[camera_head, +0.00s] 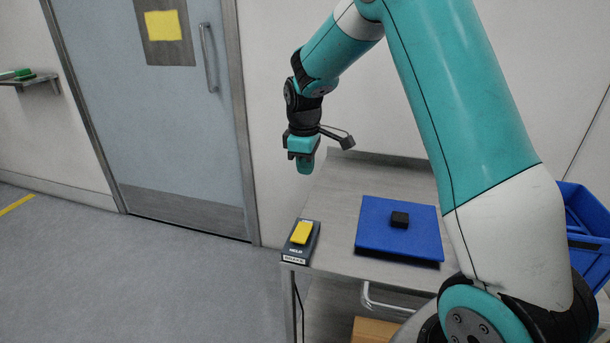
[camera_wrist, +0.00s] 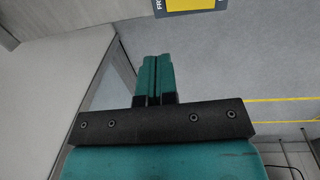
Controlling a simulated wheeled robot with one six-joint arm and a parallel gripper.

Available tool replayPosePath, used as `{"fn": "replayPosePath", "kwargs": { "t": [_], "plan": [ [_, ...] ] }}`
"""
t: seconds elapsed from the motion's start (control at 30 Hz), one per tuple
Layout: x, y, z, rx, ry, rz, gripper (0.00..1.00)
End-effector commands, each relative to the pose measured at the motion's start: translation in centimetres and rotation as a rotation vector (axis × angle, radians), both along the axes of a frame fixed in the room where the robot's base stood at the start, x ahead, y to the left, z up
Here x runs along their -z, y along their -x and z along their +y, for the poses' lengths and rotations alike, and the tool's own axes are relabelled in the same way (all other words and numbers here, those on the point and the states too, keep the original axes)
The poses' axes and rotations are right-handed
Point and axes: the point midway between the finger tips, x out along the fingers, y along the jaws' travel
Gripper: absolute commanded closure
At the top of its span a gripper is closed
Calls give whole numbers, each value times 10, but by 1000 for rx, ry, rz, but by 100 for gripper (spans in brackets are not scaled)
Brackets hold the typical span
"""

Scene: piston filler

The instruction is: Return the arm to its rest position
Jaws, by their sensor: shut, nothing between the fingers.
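My arm reaches in from the right in the head view, bent over the metal table, with its end pointing down. My gripper (camera_head: 304,166) hangs above the table's far left part, in front of the wall. It is shut and holds nothing. In the wrist view its teal fingers (camera_wrist: 155,80) lie together. The fingers are apart from everything on the table.
The metal table (camera_head: 335,190) carries a grey device with a yellow top (camera_head: 301,233) and a blue mat (camera_head: 375,240) with a small black block (camera_head: 400,219). A blue crate (camera_head: 585,215) stands right. A door (camera_head: 160,120) is at left. Open floor lies left of the table.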

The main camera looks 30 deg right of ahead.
Motion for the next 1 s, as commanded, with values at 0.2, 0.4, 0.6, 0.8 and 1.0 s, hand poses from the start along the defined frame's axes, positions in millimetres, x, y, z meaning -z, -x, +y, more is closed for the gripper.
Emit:
{"fn": "replayPosePath", "kwargs": {
  "t": [0.2,0.4,0.6,0.8,1.0],
  "plan": [
    [0,0,0,0,0,0,100],
    [0,0,0,0,0,0,100],
    [-11,6,12,1,-14,-8,100],
    [-75,62,92,11,-124,-43,100],
    [-133,176,180,36,-289,-24,100]
  ]
}}
